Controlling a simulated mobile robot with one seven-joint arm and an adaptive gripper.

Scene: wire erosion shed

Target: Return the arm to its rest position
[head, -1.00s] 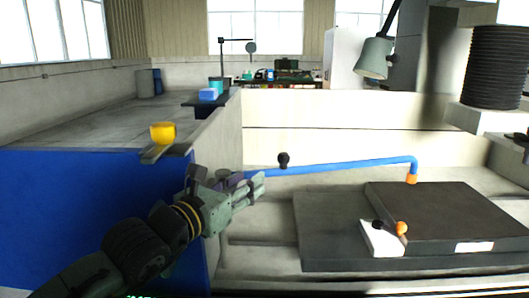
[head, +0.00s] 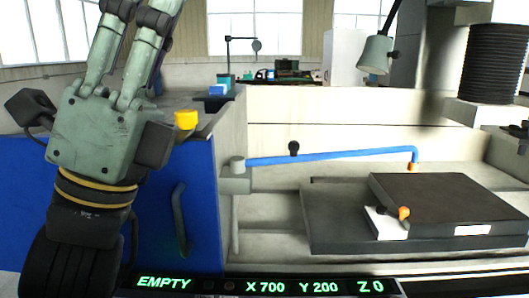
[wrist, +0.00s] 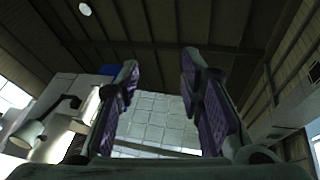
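My gripper (head: 130,45) is raised at the left of the head view, close to the camera. It points upward, and its fingertips run out past the top edge. In the wrist view my gripper (wrist: 160,63) shows two fingers with purple pads, standing well apart with nothing between them. Beyond them are the roof and a pale tiled or paned surface. My wrist, with its yellow bands, covers part of the blue panel (head: 190,230).
A yellow cup (head: 186,120) stands on a ledge just right of my gripper. A blue pipe (head: 335,157) crosses the machine bay. A dark block (head: 450,205) lies at right, with a white piece (head: 384,224) at its corner. A display strip (head: 265,286) reads EMPTY, X 700, Y 200, Z 0.

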